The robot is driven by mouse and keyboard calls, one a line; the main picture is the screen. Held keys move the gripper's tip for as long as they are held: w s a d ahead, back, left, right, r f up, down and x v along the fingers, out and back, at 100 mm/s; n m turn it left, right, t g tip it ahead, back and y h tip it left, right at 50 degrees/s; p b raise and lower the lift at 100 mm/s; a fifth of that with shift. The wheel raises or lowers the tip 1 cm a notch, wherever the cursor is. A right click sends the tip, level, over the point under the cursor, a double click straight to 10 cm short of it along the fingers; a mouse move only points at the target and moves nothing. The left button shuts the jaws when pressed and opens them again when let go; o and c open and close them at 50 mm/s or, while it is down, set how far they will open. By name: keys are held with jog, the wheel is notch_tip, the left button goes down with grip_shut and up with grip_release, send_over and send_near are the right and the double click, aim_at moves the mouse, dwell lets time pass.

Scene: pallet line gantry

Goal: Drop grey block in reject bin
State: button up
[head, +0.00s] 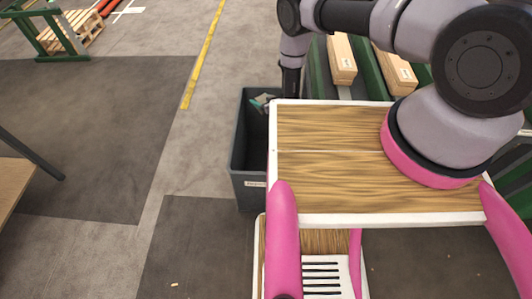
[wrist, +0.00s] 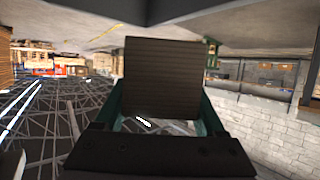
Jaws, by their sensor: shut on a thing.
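The grey block (wrist: 162,75) fills the middle of the wrist view, dark and ribbed, between the teal fingers of my gripper. My gripper (head: 263,101) is shut on it. In the head view only a small teal and pale patch of the gripper shows, at the far inside of the reject bin opening; the block cannot be told apart there. The reject bin (head: 248,184) is a dark grey, open-topped bin with a small white label on its near side. Its right part is hidden behind my wood-topped body. I cannot tell how high the block is over the bin floor.
Green-framed conveyor lanes with wooden-looking boxes (head: 341,58) lie beyond my arm on the right. A wooden pallet (head: 80,32) by a green frame stands at far left. A table edge (head: 12,185) juts in at left. The floor left of the bin is clear.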

jog(key=shift+f, duration=2.75)
jog(key=o, duration=1.4)
notch_tip(320, 180, up, 10)
jog(key=shift+s, duration=0.1)
